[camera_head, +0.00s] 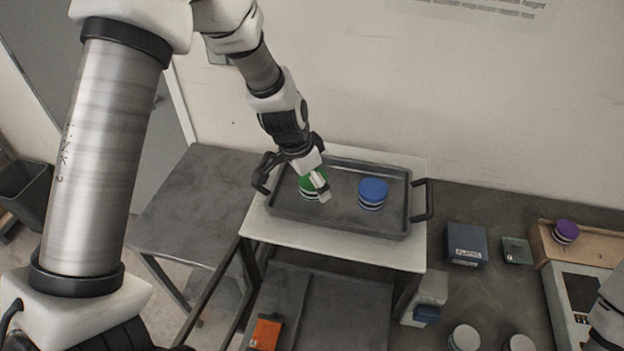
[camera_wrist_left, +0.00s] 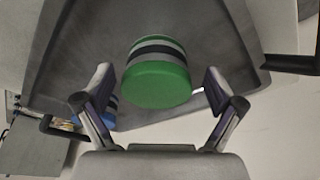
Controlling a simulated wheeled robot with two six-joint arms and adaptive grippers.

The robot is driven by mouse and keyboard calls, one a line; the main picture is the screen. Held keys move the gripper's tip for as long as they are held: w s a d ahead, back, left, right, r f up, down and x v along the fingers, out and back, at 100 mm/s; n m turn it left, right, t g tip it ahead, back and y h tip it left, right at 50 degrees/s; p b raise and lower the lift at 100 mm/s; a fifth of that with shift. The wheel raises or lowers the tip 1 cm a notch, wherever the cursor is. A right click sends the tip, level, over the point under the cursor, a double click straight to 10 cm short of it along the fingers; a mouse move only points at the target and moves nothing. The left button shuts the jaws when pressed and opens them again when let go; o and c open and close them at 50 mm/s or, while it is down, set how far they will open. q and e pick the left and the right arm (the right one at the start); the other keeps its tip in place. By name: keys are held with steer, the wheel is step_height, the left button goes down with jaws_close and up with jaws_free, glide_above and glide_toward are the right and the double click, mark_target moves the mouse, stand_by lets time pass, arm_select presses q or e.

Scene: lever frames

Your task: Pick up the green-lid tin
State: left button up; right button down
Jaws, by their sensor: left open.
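The green-lid tin (camera_head: 309,187) stands in a dark grey tray (camera_head: 340,219), partly hidden behind my left gripper in the head view. In the left wrist view the green-lid tin (camera_wrist_left: 157,82) shows its green lid and dark and light bands. My left gripper (camera_head: 300,186) is open over the left part of the tray. In the left wrist view the fingers of the left gripper (camera_wrist_left: 158,84) are apart on either side of the tin, and I see no contact. My right gripper is not in view.
A blue-lidded tin (camera_head: 372,192) stands in the tray to the right. The tray has raised walls and side handles and sits on a white-topped stand (camera_head: 330,247). A grey table (camera_head: 185,210) on the left is bare. A purple-lidded tin (camera_head: 565,231) is far right.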

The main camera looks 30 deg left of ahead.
arm_select(q)
steer(key=shift+w+a+f, duration=0.1)
steer(key=shift+w+f, duration=0.1)
steer(key=shift+w, duration=0.1)
steer(key=shift+s+d+r, duration=0.35)
steer(key=shift+s, duration=0.1)
steer(key=c, duration=1)
steer(key=shift+s, duration=0.1)
steer(key=c, duration=0.3)
steer(key=shift+c, duration=0.2)
